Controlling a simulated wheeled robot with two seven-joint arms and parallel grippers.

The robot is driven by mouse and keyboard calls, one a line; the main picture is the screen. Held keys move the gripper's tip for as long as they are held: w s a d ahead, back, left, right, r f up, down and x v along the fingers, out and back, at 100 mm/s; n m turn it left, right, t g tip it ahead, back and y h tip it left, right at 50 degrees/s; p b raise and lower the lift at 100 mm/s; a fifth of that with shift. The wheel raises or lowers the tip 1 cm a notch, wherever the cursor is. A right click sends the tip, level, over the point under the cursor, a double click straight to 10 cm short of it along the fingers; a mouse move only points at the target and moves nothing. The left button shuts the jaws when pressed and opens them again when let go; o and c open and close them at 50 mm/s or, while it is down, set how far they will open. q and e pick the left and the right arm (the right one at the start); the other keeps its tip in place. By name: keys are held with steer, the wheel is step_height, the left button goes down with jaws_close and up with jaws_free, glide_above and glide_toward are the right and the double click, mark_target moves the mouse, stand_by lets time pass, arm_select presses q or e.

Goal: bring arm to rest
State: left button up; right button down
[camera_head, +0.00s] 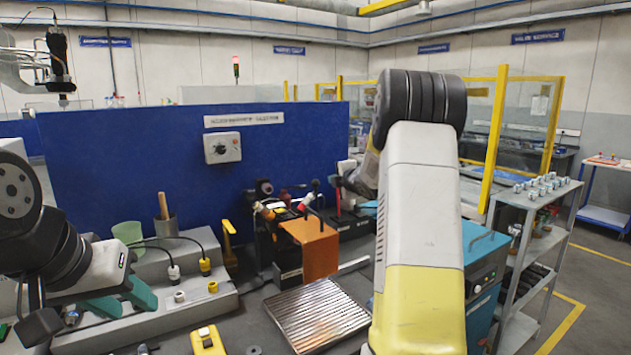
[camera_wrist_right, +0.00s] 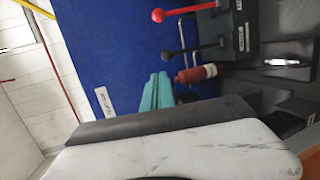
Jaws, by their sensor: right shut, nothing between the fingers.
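My right arm (camera_head: 420,210), white and yellow with a dark ringed joint, rises through the middle right of the head view and bends away over the bench. Its hand is mostly hidden behind the arm there. In the right wrist view my right gripper (camera_wrist_right: 156,90) shows its teal fingers shut together and empty, in front of the blue panel. My left arm (camera_head: 40,235) comes in from the left. My left gripper (camera_head: 138,303) has its teal fingers apart, with nothing seen between them, low beside the grey fixture with connectors (camera_head: 190,312).
Behind the bench stands a blue panel (camera_head: 120,155). An orange plate (camera_head: 310,248), a ribbed metal tray (camera_head: 316,314) and a yellow device (camera_head: 207,341) occupy the bench. Red-knobbed (camera_wrist_right: 158,15) and black-knobbed (camera_wrist_right: 167,54) levers and a red cylinder (camera_wrist_right: 196,74) are near my right fingers. A shelf cart (camera_head: 535,205) stands right.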

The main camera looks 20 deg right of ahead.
steer(key=shift+r, duration=0.1)
steer(key=s+a+r+m+g+h, duration=0.1)
steer(key=s+a+r+m, duration=0.15)
steer(key=s+m, duration=0.35)
steer(key=s+a+r+m+g+h, duration=0.1)
steer(key=s+a+r+m, duration=0.2)
steer(key=s, duration=0.5)
steer(key=s+a+f+m+g+y, duration=0.1)
steer(key=s+a+f+m+g, duration=0.1)
steer(key=s, duration=0.8)
steer(key=s+a+f+m+g+y, duration=0.1)
steer(key=s+a+f+m+g, duration=0.1)
steer(key=s+a+m, duration=0.2)
steer(key=s+a+f+m+g+y, duration=0.1)
steer(key=s+a, duration=0.6)
steer(key=s, duration=1.1)
steer(key=f+m+g, duration=0.1)
steer(key=f+m, duration=0.1)
steer(key=shift+a+m+g, duration=0.15)
steer(key=shift+m+g, duration=0.25)
steer(key=shift+r, duration=0.1)
